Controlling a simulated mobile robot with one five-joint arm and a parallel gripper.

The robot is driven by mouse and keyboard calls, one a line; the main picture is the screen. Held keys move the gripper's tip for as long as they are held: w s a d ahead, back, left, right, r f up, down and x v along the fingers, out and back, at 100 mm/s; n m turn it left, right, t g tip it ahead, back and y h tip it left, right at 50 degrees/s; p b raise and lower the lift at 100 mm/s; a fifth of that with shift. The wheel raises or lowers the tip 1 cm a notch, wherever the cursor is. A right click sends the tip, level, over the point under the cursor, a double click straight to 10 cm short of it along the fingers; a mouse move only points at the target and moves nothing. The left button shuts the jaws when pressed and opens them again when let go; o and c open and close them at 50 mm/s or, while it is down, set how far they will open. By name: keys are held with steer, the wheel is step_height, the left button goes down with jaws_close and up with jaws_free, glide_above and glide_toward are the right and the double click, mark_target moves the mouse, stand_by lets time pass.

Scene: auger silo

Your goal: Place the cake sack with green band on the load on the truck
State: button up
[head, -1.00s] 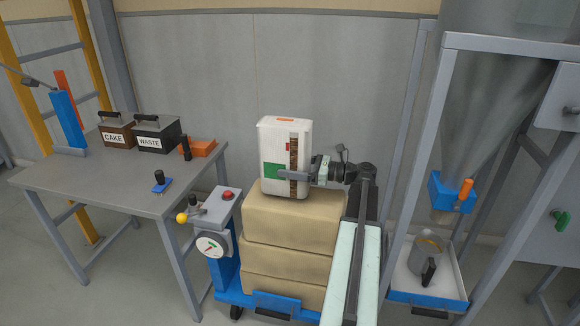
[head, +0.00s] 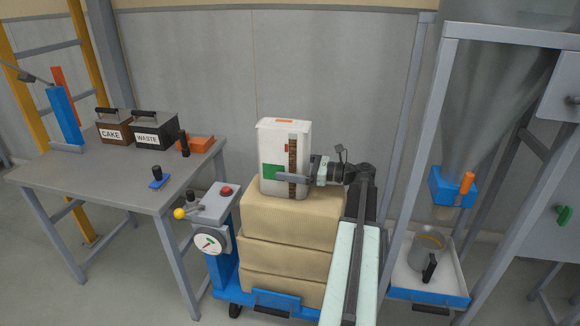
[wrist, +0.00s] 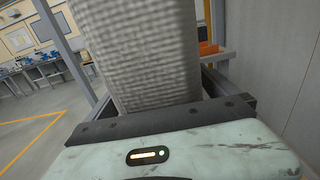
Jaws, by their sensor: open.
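The cake sack with green band (head: 284,138) is white, with a green patch and a brown strip on its front. It stands upright on top of the load (head: 291,222), a stack of tan sacks on the blue truck (head: 276,299). My gripper (head: 292,177) is at the sack's right side, one finger lying across its front low down. The jaws are open around the sack; the far finger is hidden behind it. In the wrist view the sack (wrist: 150,50) fills the middle as a pale woven face between the jaws.
A grey table (head: 95,180) at left carries the CAKE box (head: 114,131), the WASTE box (head: 154,134) and an orange block (head: 202,143). A hopper frame with a tray (head: 430,295) stands at right.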

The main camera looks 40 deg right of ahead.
mark_target(309, 169)
steer(key=v, duration=0.7)
steer(key=shift+s+d, duration=0.15)
steer(key=shift+s, duration=0.1)
